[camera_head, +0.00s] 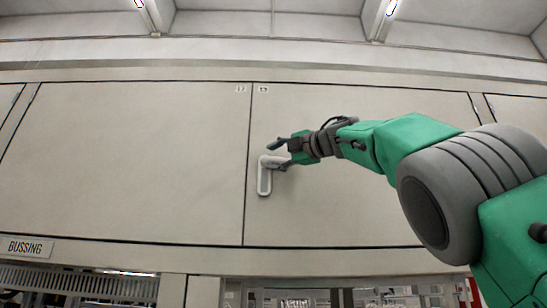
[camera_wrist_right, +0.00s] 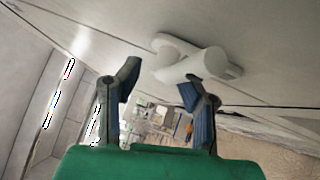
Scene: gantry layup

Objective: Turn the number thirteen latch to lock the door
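The latch (camera_head: 264,184) is a pale upright plate with a light lever at its top, mounted on the right-hand cabinet door (camera_head: 350,205) close to the seam. The lever sticks out to the right toward my right gripper (camera_head: 275,156). That gripper is open, with one finger above the lever and one below or beside it. In the right wrist view the lever (camera_wrist_right: 196,66) shows just beyond the parted fingertips (camera_wrist_right: 159,75); I cannot tell whether they touch it. A small label (camera_head: 263,89) above the latch is too small to read surely. My left gripper is not in view.
A second door (camera_head: 125,160) lies left of the seam, with its own small label (camera_head: 240,89). A "BUSSING" sign (camera_head: 26,248) is below it. Open shelving with items shows under the doors. The door face around the latch is clear.

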